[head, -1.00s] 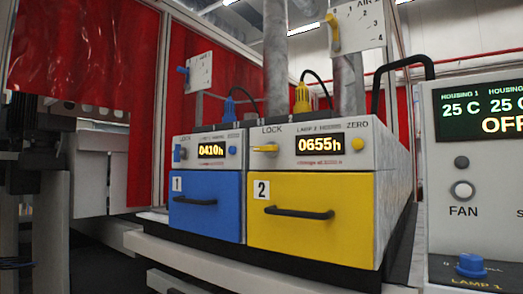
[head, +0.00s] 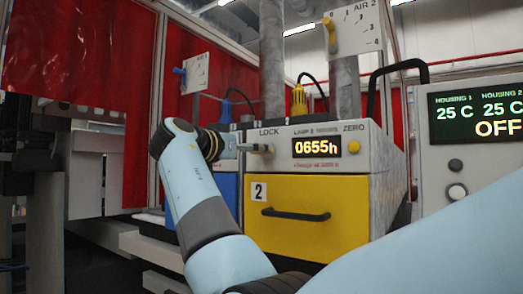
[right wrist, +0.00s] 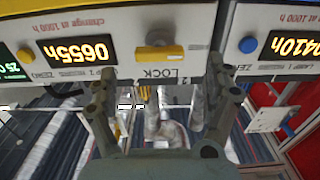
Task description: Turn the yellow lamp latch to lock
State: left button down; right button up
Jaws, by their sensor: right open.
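The yellow lamp latch (right wrist: 160,52) sits on the white front panel of the yellow lamp housing, by the word LOCK. In the right wrist view, which looks upside down, its bar lies level across the panel. My right gripper (right wrist: 160,84) is open and empty, its two fingers apart on either side of the latch's line. I cannot tell how far its tips are from the panel. In the head view my right gripper (head: 257,148) is in front of the latch and mostly hides it. My left gripper is not in view.
The yellow drawer (head: 325,215) with a black handle is below the panel. The blue housing (head: 227,190) stands at left, partly hidden by my arm. An hour display (head: 317,147) is right of the latch. A control box (head: 478,130) stands at far right.

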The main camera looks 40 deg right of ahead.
jog(key=x, duration=0.6)
jog(key=shift+d+p, duration=0.1)
jog(key=shift+p, duration=0.3)
jog(key=c, duration=1.2)
